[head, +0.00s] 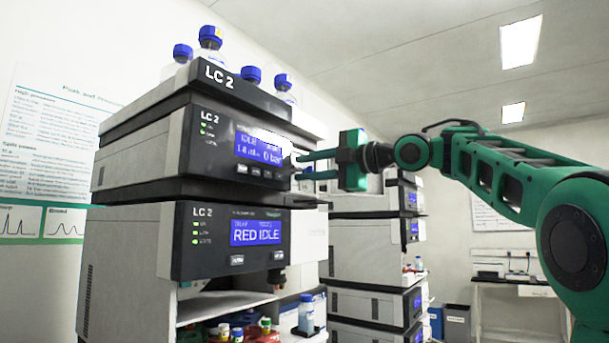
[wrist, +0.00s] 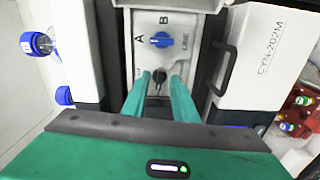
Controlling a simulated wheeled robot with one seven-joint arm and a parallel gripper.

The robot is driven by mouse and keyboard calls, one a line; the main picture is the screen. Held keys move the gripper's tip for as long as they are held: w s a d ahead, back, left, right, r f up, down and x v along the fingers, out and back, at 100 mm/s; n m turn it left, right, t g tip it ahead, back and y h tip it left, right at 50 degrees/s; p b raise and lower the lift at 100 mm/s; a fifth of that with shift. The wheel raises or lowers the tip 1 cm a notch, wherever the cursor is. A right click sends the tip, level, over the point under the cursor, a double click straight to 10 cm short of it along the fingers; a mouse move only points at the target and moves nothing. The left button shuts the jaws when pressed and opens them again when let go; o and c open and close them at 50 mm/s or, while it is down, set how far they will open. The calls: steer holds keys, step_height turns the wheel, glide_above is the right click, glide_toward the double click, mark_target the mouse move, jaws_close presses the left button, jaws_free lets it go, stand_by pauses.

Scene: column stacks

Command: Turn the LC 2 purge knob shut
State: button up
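The LC 2 stack (head: 195,150) stands left of centre in the head view. In the head view my gripper (head: 299,166) is at the upper unit's right front edge.
Blue-capped bottles (head: 210,38) stand on top of the stack. The lower unit's display (head: 256,231) reads RED IDLE. A black handle (wrist: 226,62) sticks out right of the panel in the wrist view. Another stack (head: 370,260) stands behind, and small vials (head: 240,328) sit below.

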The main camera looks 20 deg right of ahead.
steer(key=shift+w+a, duration=0.2)
steer(key=shift+w, duration=0.1)
steer(key=shift+c, duration=0.6)
jaws_close()
steer(key=shift+d, duration=0.15)
